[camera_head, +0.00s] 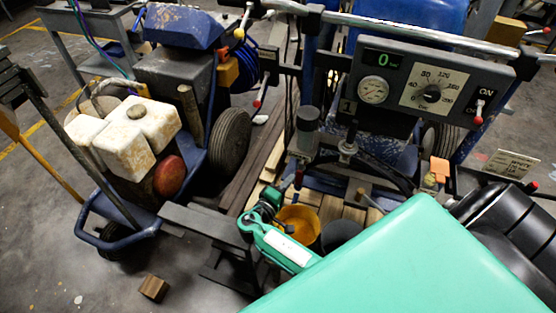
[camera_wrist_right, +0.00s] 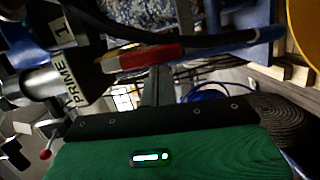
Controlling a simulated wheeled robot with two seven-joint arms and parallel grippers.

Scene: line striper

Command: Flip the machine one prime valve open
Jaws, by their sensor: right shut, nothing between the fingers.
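Machine one (camera_head: 430,70) carries a panel with a "1" label, a gauge and a dial. In the right wrist view its prime valve (camera_wrist_right: 45,85) is a silver body with a "PRIME" label. Its red handle (camera_wrist_right: 150,55) lies roughly level, pointing right. A small red piece (camera_head: 298,180), likely this handle, shows in the head view. My right gripper (camera_head: 272,195) is shut and empty, close to it. In the right wrist view the fingers (camera_wrist_right: 158,78) are just below the red handle; I cannot tell whether they touch. My left gripper is not in view.
An orange bucket (camera_head: 300,222) and a dark bucket (camera_head: 342,236) stand on wooden slats beside my right gripper. A second machine (camera_head: 175,75) with a stained white tank (camera_head: 137,132) stands left. A black hose (camera_wrist_right: 215,42) runs by the handle. A wooden block (camera_head: 153,288) lies on the floor.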

